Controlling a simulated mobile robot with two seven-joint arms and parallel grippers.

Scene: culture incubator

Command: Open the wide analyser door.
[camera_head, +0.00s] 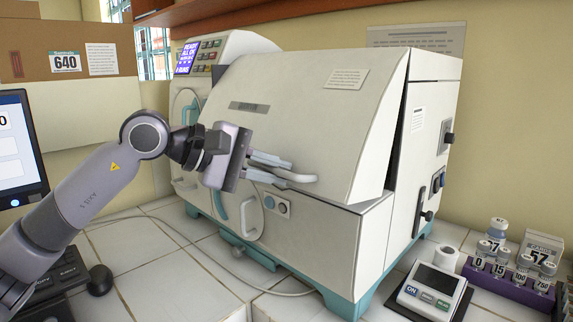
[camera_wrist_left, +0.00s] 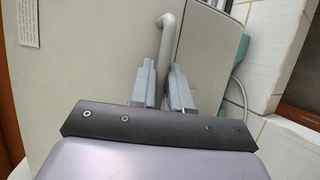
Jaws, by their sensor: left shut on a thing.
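The wide analyser door (camera_head: 318,115) is the large cream slanted cover on the front of the analyser (camera_head: 430,130). A dark wedge-shaped gap shows along its right side, so it stands slightly ajar. Its pale bar handle (camera_head: 305,179) is near the door's lower edge. My left gripper (camera_head: 284,173) is shut on the handle, its fingers reaching in from the left. In the left wrist view the handle (camera_wrist_left: 168,38) rises from between the two grey fingers (camera_wrist_left: 163,88), and the door (camera_wrist_left: 90,70) fills the left. My right gripper is not in view.
A weighing device (camera_head: 433,291) and a purple rack of vials (camera_head: 510,275) stand at the front right. A monitor (camera_head: 18,145) and cardboard boxes (camera_head: 90,50) are at the left. A cable crosses the tiled bench (camera_head: 130,240). A wooden shelf (camera_head: 210,12) hangs above.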

